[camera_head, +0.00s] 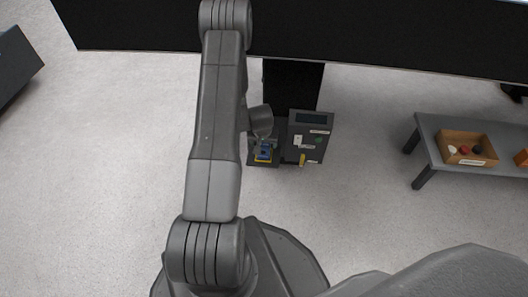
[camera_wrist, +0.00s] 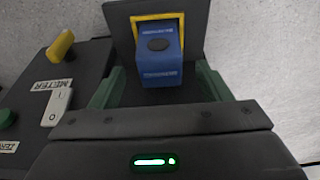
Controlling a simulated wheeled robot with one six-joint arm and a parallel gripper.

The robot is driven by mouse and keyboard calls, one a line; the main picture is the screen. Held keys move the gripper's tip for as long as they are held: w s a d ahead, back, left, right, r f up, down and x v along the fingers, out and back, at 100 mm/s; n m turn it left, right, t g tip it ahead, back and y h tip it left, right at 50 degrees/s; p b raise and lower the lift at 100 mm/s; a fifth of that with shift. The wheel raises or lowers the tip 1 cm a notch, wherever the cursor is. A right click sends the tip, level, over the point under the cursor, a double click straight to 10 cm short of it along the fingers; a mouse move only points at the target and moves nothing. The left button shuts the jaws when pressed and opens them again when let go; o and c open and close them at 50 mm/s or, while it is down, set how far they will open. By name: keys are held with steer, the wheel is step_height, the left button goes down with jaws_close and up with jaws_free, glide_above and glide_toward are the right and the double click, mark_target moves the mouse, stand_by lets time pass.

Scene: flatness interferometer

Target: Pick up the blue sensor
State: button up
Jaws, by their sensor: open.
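The blue sensor (camera_wrist: 158,62) is a small block with a dark round spot and pale lettering. In the wrist view it sits upper centre against a yellow-framed opening (camera_wrist: 137,19) in a dark grey stand (camera_wrist: 195,14). It also shows small in the head view (camera_head: 263,153), just below my wrist. My gripper (camera_wrist: 160,76) is open, with one green finger on each side of the sensor. A gap shows between each finger and the block.
Left of the sensor, a dark instrument panel (camera_head: 310,138) carries a yellow lever (camera_wrist: 61,46), a white rocker switch (camera_wrist: 55,104) labelled METER and a green knob (camera_wrist: 6,118). A grey bench (camera_head: 433,132) with a wooden tray (camera_head: 455,136) stands at the right. Pale floor is clear around.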

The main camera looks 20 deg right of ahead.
mark_target(264, 144)
steer(key=x, duration=0.5)
steer(key=shift+w+d+r+b, duration=0.1)
steer(key=shift+w+b, duration=0.05)
steer(key=shift+b, duration=0.2)
steer(key=shift+c, duration=0.2)
steer(key=c, duration=1.1)
steer(key=shift+r, duration=0.1)
steer(key=shift+c, duration=0.2)
